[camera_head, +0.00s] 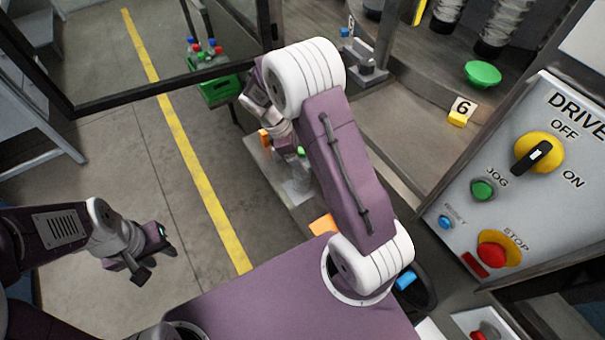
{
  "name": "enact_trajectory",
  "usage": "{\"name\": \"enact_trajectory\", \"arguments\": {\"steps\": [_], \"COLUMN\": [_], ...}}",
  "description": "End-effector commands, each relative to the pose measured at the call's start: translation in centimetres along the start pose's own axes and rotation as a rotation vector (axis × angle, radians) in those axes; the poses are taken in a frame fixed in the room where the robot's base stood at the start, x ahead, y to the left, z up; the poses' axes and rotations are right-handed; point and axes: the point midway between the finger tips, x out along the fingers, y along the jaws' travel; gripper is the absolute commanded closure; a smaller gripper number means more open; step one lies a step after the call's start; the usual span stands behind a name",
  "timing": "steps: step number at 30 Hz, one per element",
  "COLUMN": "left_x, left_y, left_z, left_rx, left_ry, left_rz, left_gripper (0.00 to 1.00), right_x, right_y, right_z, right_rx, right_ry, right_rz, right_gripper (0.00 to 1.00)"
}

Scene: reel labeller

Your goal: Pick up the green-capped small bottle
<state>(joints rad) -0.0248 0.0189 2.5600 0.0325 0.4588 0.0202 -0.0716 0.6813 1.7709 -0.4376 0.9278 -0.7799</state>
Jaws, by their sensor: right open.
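A small green cap (301,151) shows just beside my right gripper (292,155), over a pale ledge. Clear, glassy shapes stand below it on the ledge; I cannot tell which of them belongs to that cap. My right gripper is open and points down at the ledge, its fingers partly hidden by its own arm. I cannot tell whether it touches the bottle. My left gripper (155,264) is open and empty above the grey floor at the lower left.
A green crate (218,92) holds several bottles with red, blue and green caps. The drive panel (470,235) with knob and buttons stands at the right.

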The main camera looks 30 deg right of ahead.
Motion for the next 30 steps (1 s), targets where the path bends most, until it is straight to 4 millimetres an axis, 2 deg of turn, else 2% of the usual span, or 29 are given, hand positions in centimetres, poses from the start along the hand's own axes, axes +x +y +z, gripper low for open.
{"name": "enact_trajectory", "arguments": {"steps": [2,8,11,15,17,18,30], "left_x": [0.12,0.08,0.08,0.09,0.09,0.09,-0.07], "left_y": [0.00,0.00,0.00,0.00,0.00,0.00,0.00], "left_z": [0.01,0.01,0.01,0.01,0.01,0.01,-0.01], "left_rx": [0.000,0.000,0.000,0.000,0.000,0.000,0.000], "left_ry": [0.000,0.000,0.000,0.000,0.000,0.000,0.000], "left_rz": [0.000,0.000,0.000,0.000,0.000,0.000,0.000], "left_gripper": [0.64,0.64,0.64,0.64,0.64,0.64,0.64], "right_x": [0.70,0.74,0.72,0.71,0.71,0.71,-0.01], "right_y": [-0.06,-0.03,-0.02,-0.02,-0.02,-0.02,0.05], "right_z": [0.02,0.01,0.01,0.01,0.01,0.01,0.30], "right_rx": [0.000,0.000,0.000,0.000,0.000,0.000,0.001], "right_ry": [-0.001,0.000,0.001,0.000,0.000,0.000,0.000], "right_rz": [-0.002,-0.001,0.000,-0.001,0.000,0.000,0.002], "right_gripper": [0.17,0.17,0.42,0.81,0.97,1.00,1.00]}}
